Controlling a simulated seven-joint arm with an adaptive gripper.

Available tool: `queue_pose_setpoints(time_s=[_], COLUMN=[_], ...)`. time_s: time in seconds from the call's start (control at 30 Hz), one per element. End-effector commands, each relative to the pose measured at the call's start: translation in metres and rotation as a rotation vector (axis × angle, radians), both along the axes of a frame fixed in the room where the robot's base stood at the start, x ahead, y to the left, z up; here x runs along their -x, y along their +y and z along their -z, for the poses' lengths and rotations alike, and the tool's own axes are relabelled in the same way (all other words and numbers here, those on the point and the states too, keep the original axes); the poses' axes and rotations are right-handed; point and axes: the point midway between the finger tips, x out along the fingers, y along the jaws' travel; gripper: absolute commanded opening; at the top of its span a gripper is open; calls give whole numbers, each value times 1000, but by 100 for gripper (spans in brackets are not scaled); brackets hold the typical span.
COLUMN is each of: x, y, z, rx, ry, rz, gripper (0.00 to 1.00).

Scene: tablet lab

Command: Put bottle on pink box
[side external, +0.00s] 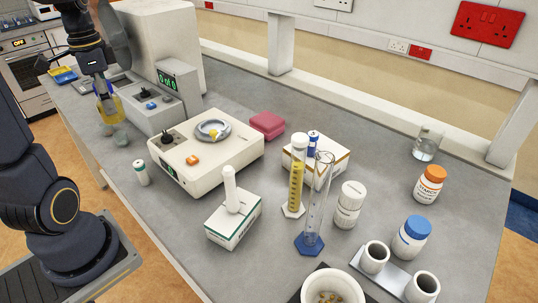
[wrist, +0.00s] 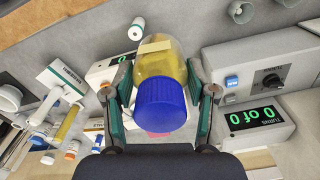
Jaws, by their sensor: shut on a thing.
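My gripper (side external: 107,99) is at the left end of the bench, beside the grey-white machine, and is shut on the bottle. The bottle (side external: 112,107) has a yellow body and is partly hidden by the fingers in the side external view. In the wrist view the bottle (wrist: 160,103) shows its large blue cap and yellow body between the two fingers. The pink box (side external: 267,125) lies flat on the bench behind the white stirrer, well to the right of my gripper. Only a small pink patch shows below the cap in the wrist view.
The white stirrer (side external: 205,152) with a round grey plate stands between my gripper and the pink box. A display machine (side external: 178,88) stands close right of my gripper. Tall cylinders (side external: 316,205), a white-and-green box (side external: 233,222) and several jars stand further right. Bench behind the pink box is clear.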

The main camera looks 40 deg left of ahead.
Motion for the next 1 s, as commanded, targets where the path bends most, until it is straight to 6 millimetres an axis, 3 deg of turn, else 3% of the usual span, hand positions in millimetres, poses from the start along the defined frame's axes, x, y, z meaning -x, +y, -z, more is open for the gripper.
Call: queue_pose_setpoints(time_s=[0.03,0.17,0.3,0.4,0.53,0.7,0.87,1.0], x=[-27,-93,-162,-197,-224,-232,-255,-293], y=[-2,-23,-68,-104,-144,-171,-174,-170], z=[-6,-19,-24,-22,-15,-2,10,27], rx=[-1,1,2,3,3,2,1,1], ry=[0,0,1,1,1,1,2,1], rz=[60,218,398,509,616,682,694,693], gripper=[13,13,13,13,13,13,13,13])
